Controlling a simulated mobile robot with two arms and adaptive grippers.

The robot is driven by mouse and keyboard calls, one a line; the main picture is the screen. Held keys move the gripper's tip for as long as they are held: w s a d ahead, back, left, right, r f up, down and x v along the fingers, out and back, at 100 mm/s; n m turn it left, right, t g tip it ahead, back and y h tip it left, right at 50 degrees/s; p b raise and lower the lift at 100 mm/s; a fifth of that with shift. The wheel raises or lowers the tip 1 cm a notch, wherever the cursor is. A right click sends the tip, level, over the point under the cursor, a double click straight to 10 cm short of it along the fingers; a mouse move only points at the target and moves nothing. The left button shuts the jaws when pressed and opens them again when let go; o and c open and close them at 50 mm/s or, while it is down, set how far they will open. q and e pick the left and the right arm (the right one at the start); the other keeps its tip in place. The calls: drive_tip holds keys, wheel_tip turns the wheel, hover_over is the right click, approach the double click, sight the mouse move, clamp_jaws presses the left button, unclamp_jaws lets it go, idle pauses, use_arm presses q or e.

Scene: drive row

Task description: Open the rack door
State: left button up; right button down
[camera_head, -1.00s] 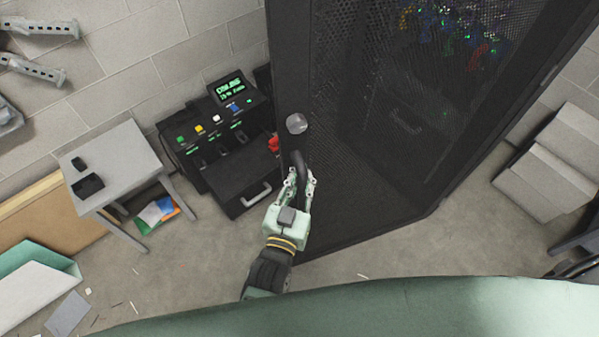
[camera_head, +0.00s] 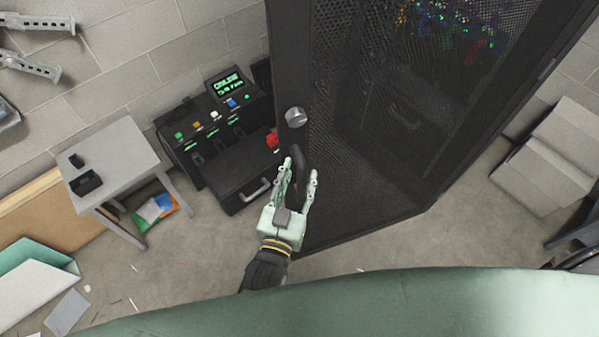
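The black mesh rack door (camera_head: 365,150) stands right of centre. A round silver knob (camera_head: 296,117) sits near its left edge, with a dark curved handle (camera_head: 299,165) below. My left gripper (camera_head: 301,170) is at the handle with its two pale green fingers spread apart. One finger is on the left of the handle and the other on its right. The gripper is open; I cannot tell whether a finger touches the handle. I cannot tell whether the door is ajar. My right gripper is not in view.
A black console (camera_head: 215,125) with a lit screen and a drawer stands left of the rack. A grey side table (camera_head: 120,160) is further left. Boxes (camera_head: 545,170) stand on the right. The floor before the rack is mostly clear, with scattered scraps.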

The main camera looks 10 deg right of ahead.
use_arm(q)
drive_tip(key=v, duration=1)
drive_tip(key=shift+s+a, duration=0.2)
drive_tip(key=shift+s, duration=0.15)
